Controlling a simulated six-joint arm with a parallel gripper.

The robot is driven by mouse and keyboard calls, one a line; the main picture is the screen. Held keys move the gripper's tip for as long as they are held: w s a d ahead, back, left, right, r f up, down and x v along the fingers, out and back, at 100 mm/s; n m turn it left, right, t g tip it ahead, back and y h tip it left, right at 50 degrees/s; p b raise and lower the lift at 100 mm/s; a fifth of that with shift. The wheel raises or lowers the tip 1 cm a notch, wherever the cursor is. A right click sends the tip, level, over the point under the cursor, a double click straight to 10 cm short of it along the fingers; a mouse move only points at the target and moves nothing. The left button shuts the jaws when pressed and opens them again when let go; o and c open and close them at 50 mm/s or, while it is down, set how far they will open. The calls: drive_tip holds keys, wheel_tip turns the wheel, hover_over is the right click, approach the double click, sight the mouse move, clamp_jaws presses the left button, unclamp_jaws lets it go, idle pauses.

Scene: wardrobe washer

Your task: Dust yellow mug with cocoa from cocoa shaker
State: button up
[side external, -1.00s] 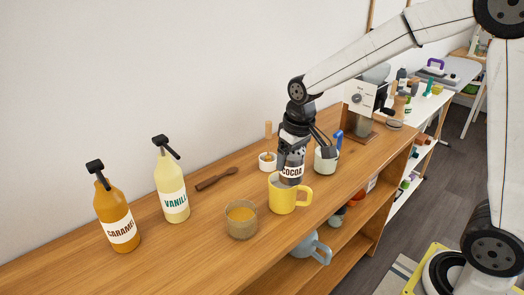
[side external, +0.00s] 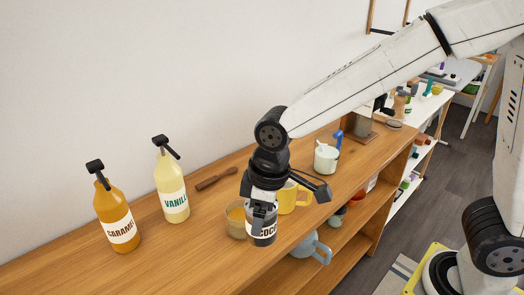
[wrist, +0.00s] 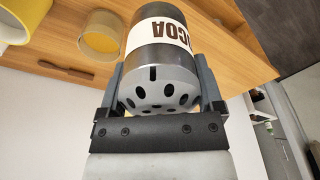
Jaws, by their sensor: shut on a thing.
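My gripper (side external: 262,212) is shut on the cocoa shaker (side external: 264,236), a dark grey cylinder with a white COCOA label. The label reads upright in the side view. In the wrist view the shaker (wrist: 160,62) sits between both fingers (wrist: 163,80), its holed end toward the gripper's palm. The yellow mug (side external: 287,198) stands on the wooden counter behind the gripper, partly hidden by it; part of it shows at the upper left of the wrist view (wrist: 14,22). The shaker is beside the mug, toward the counter's front edge. Cocoa inside the mug cannot be seen.
A glass cup with orange contents (side external: 237,217) stands close left of the shaker. Caramel (side external: 115,215) and vanilla (side external: 172,187) bottles and a wooden spoon (side external: 215,179) are further left. A blue-grey jug (side external: 311,247) is on the shelf below.

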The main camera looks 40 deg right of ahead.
drive_tip(key=shift+s+a+n, duration=0.6)
drive_tip(key=shift+s+a, duration=0.4)
drive_tip(key=shift+a, duration=0.1)
drive_tip(key=w+a+f, duration=0.5)
drive_tip(key=w+f, duration=0.3)
drive_tip(key=w, duration=0.4)
drive_tip(key=shift+a+f, duration=0.2)
drive_tip(key=shift+f, duration=0.15)
drive_tip(key=shift+f, duration=0.15)
drive_tip(key=shift+w+a+f, duration=0.15)
drive_tip(key=shift+w+f, duration=0.2)
drive_tip(key=shift+f, duration=1.5)
drive_tip(key=shift+f, duration=0.15)
